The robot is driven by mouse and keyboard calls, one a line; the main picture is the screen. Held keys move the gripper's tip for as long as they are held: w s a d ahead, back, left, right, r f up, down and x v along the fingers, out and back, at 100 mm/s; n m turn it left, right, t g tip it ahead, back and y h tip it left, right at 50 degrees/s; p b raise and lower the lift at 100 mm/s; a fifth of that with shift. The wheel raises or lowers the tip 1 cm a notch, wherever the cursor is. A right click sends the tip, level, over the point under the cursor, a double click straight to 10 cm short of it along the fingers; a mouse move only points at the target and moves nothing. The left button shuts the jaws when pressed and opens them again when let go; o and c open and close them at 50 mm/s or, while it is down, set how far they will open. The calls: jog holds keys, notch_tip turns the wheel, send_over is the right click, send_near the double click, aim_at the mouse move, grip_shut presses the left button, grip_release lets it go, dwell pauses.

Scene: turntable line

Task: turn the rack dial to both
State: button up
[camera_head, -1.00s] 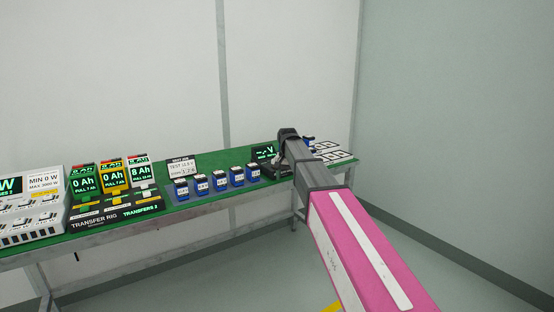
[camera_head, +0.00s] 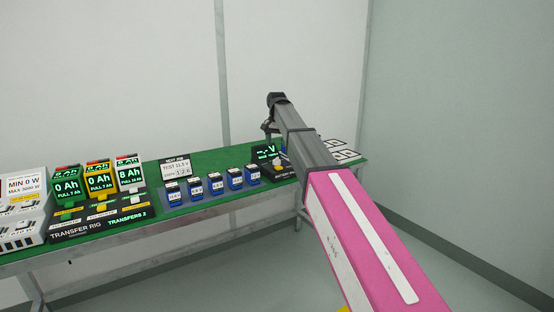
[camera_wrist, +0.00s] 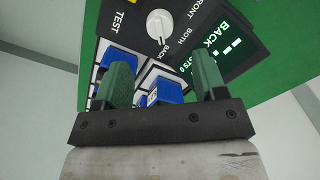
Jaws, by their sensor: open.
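The rack dial (camera_wrist: 160,23) is a round white knob on a black panel, with FRONT, BOTH and BACK printed around it. Its pointer seems to face the BACK label. Beside it, a dark display (camera_wrist: 222,48) shows BACK and dashes in green; it also shows in the head view (camera_head: 266,153). My gripper (camera_wrist: 162,55) is open and empty, its two green fingers apart. The dial lies beyond the fingertips, roughly centred between them, not touched. Blue batteries (camera_wrist: 164,91) show between and behind the fingers, in the rack.
The green table (camera_head: 205,160) carries a row of blue batteries (camera_head: 213,184) left of the rack, then a transfer rig (camera_head: 75,231) with several displays. A test sign (camera_head: 174,167) stands behind the row. White framed pieces (camera_head: 341,153) lie at the right end.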

aim_at(277, 158)
notch_tip(277, 158, down, 8)
jog(key=shift+f, duration=0.1)
dwell(0.4)
jog(key=c, duration=0.9)
